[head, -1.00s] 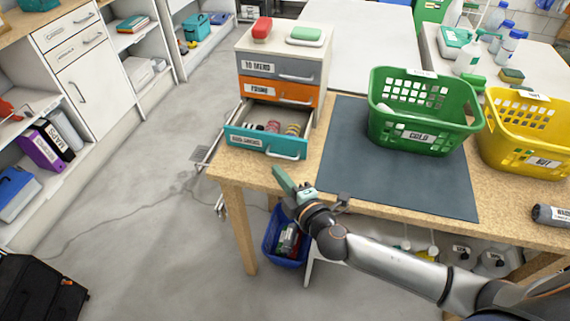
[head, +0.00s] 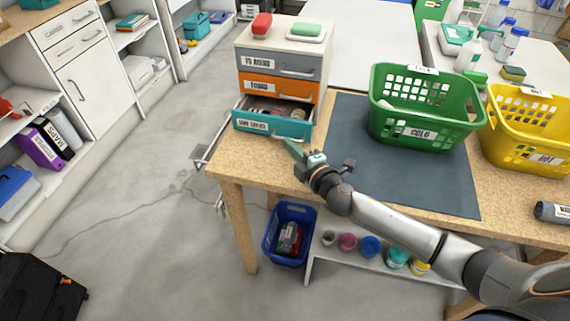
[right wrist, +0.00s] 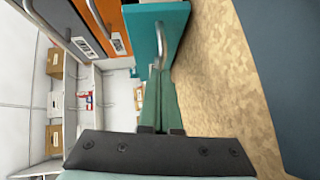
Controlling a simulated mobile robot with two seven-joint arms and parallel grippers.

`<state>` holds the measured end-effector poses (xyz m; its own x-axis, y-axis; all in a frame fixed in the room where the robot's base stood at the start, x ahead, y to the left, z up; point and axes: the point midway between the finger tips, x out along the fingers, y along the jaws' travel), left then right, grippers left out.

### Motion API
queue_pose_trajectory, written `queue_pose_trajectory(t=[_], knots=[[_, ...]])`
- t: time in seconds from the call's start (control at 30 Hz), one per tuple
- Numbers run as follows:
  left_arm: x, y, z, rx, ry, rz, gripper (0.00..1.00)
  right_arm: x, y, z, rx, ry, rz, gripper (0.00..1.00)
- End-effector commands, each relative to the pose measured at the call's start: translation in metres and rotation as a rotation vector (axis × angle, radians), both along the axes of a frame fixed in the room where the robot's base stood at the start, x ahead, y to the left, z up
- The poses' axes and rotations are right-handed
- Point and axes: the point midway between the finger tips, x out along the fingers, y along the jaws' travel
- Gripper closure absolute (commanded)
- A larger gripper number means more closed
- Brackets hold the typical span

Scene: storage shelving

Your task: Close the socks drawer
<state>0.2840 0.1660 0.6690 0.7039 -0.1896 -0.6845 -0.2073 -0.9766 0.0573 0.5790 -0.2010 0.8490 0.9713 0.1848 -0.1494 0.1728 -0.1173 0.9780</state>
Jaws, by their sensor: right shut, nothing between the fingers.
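The socks drawer (head: 268,125) is the teal bottom drawer of a small three-drawer unit on the wooden workbench. It is still partly open, with rolled socks showing inside. Its teal front also shows in the right wrist view (right wrist: 157,35), with a curved metal handle. My right gripper (head: 292,150) is shut and empty, its green fingers at the right part of the drawer front. In the right wrist view the fingertips (right wrist: 159,75) are right at the teal front; I cannot tell whether they touch. My left gripper is not in view.
The grey drawer (head: 279,67) and orange drawer (head: 278,88) above are shut. A red and a green item lie on top of the unit. A green basket (head: 425,115) and a yellow basket (head: 530,135) stand to the right. The dark mat (head: 400,180) is mostly clear.

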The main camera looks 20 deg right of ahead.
Motion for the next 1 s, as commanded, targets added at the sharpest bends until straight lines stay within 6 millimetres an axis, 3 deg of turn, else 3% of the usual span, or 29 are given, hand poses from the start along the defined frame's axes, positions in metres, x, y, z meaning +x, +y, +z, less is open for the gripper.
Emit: queue_pose_trajectory(t=[0.1,0.3,1.0], knots=[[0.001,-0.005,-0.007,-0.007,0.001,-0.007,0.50,0.031,-0.021,-0.001,-0.001,-0.003,-0.005,1.00],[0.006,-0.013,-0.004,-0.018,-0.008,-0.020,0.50,0.060,-0.041,0.000,0.002,-0.001,-0.004,1.00],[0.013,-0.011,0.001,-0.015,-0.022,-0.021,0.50,0.069,-0.050,0.007,0.002,-0.007,-0.011,1.00]])
